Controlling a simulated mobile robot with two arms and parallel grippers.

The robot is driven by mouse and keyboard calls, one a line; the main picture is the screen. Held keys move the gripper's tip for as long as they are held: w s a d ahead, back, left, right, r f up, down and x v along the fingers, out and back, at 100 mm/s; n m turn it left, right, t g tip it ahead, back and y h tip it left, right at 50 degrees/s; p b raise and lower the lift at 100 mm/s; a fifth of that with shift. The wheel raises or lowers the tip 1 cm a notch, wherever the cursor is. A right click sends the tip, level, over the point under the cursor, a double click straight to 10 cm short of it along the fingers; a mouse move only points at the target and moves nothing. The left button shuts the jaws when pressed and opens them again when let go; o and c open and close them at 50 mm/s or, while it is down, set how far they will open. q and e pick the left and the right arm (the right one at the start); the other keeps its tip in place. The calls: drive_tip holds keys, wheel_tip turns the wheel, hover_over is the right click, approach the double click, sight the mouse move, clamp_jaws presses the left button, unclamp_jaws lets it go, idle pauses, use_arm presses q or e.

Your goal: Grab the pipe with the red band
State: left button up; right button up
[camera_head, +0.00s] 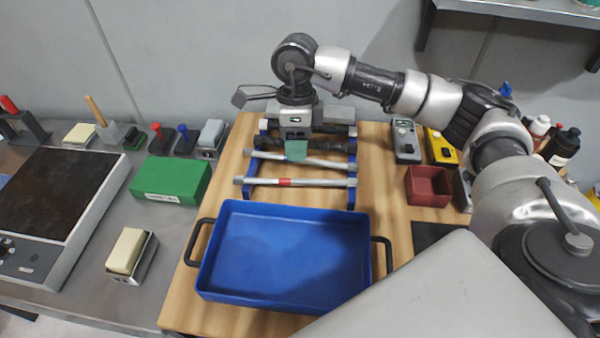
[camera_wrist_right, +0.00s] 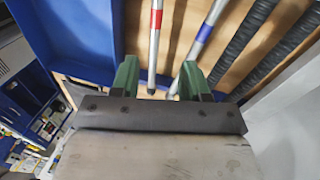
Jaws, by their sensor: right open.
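The pipe with the red band (camera_head: 262,181) is silver and lies nearest the tray across a blue rack (camera_head: 351,197). A silver pipe with a blue band (camera_head: 335,163) lies just behind it. My right gripper (camera_head: 296,153) is open and empty, with green fingers, over the rack near the blue-band pipe. In the right wrist view my right gripper (camera_wrist_right: 158,78) shows the red-band pipe (camera_wrist_right: 153,50) lined up between its fingers, apart from both. The blue-band pipe (camera_wrist_right: 198,48) runs towards the right finger there. My left gripper is not in view.
Dark pipes (camera_head: 332,144) lie farther back on the rack. A blue tray (camera_head: 285,295) with black handles stands in front. A red bin (camera_head: 428,186) and meters (camera_head: 405,140) stand right. A green box (camera_head: 171,180) is on the left bench.

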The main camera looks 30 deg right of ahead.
sight(297, 179)
drive_tip(key=f, duration=0.2)
drive_tip(key=s+f+p, duration=0.1)
drive_tip(key=f, duration=0.1)
drive_tip(key=s+f, duration=0.1)
drive_tip(key=f, duration=0.1)
drive_tip(key=shift+a+f, duration=0.35)
drive_tip(key=shift+a, duration=0.05)
drive_tip(key=shift+f, duration=0.3)
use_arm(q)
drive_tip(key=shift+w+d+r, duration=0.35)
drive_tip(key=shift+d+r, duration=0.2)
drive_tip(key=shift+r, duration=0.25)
use_arm(e)
drive_tip(key=shift+c, duration=0.3)
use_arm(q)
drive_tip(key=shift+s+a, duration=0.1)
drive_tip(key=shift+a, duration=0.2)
use_arm(e)
clamp_jaws()
